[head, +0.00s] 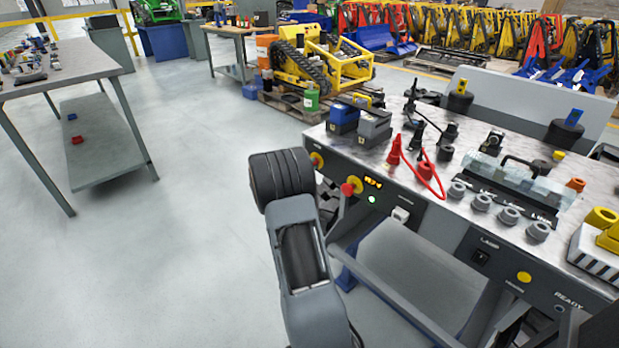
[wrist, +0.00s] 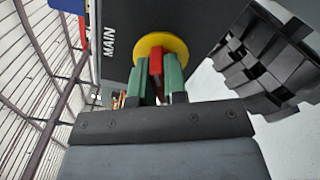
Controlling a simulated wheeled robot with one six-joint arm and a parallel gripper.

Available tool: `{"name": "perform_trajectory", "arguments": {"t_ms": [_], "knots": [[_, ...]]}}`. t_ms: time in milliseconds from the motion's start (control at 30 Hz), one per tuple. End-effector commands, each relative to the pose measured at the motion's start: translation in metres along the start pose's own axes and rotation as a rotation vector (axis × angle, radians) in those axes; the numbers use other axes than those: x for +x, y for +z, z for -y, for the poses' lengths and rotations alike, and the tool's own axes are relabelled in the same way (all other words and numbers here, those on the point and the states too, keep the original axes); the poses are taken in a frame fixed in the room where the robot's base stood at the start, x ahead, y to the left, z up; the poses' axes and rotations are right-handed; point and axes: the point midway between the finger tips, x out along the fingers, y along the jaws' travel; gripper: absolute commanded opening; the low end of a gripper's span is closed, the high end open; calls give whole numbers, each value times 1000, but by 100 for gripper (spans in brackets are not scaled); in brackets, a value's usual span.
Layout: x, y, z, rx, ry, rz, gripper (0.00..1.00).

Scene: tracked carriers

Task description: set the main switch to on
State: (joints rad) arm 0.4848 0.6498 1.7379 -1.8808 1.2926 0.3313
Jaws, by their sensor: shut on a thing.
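The main switch is a red handle (wrist: 156,62) on a yellow round plate (wrist: 147,45), on a dark panel marked MAIN in the wrist view. My gripper (wrist: 158,70) has its green fingers on both sides of the red handle and is shut on it. In the head view a yellow plate (head: 317,159) shows at the panel's left end, just past my wrist. My arm hides the fingers there. The handle's position marks are not readable.
A black ribbed track (wrist: 265,60) shows at the right in the wrist view. Open floor (head: 180,240) lies to the left.

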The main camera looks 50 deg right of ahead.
Motion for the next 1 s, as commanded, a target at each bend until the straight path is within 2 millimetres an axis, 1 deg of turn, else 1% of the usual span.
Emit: {"name": "perform_trajectory", "arguments": {"t_ms": [33, 67, 300, 500, 700, 1000], "knots": [[0, -4, 8, 46, 1, 1, 0], [0, -4, 8, 73, 0, 1, 0], [0, -4, 8, 273, 1, 1, 0], [0, -3, 7, 398, 0, 1, 0], [0, -2, 6, 480, -2, 1, 0], [0, -1, 4, 528, -2, 1, 0]]}}
